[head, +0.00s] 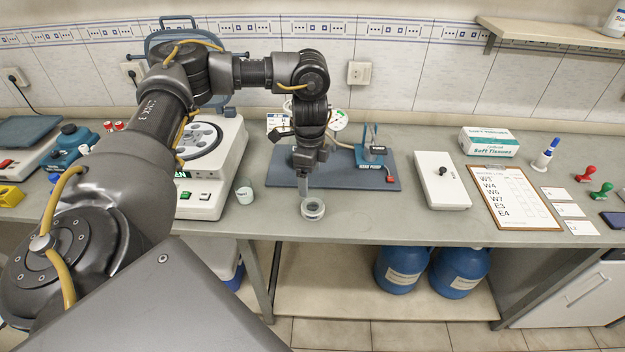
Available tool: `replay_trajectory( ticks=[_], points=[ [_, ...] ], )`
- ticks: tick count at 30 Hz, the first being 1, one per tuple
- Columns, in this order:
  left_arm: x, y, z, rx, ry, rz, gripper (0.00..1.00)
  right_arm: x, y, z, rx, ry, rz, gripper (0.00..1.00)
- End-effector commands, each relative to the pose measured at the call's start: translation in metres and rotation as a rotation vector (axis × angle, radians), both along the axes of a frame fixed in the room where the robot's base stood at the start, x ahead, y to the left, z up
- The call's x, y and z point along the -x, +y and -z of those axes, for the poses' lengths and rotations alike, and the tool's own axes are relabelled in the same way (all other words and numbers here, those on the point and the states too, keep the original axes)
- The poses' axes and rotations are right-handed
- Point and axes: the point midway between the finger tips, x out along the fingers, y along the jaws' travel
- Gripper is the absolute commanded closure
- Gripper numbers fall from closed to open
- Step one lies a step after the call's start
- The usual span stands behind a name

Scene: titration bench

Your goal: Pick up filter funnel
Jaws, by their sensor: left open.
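A small round, pale-rimmed piece (313,209), which looks like the filter funnel, is at the front edge of the bench, below my left gripper. My left gripper (305,192) points down from the wrist and is open. My right gripper is not in view.
A blue-grey mat (375,178) with a small stand lies behind. A white stirrer (205,195) and small cup (245,194) stand left. A white box (441,182), clipboard (510,199) and tissue box (488,142) are right. Bare bench lies between mat and white box.

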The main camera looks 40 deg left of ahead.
Motion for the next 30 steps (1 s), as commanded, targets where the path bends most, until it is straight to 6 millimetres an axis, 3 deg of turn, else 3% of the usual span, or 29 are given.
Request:
replay_trajectory(
  ticks=[4,13,23,30],
  points=[
    [0.001,0.000,0.009,-0.001,0.004,0.000,0.13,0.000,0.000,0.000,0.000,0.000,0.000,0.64],
    [0.000,-0.001,0.050,-0.001,0.001,0.002,0.13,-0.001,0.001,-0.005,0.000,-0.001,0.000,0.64],
    [0.000,-0.003,0.064,-0.001,0.002,0.003,0.13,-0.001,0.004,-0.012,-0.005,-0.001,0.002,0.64],
    [-0.002,-0.006,0.099,-0.001,0.000,0.003,0.13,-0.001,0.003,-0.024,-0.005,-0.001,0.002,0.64]
  ],
)
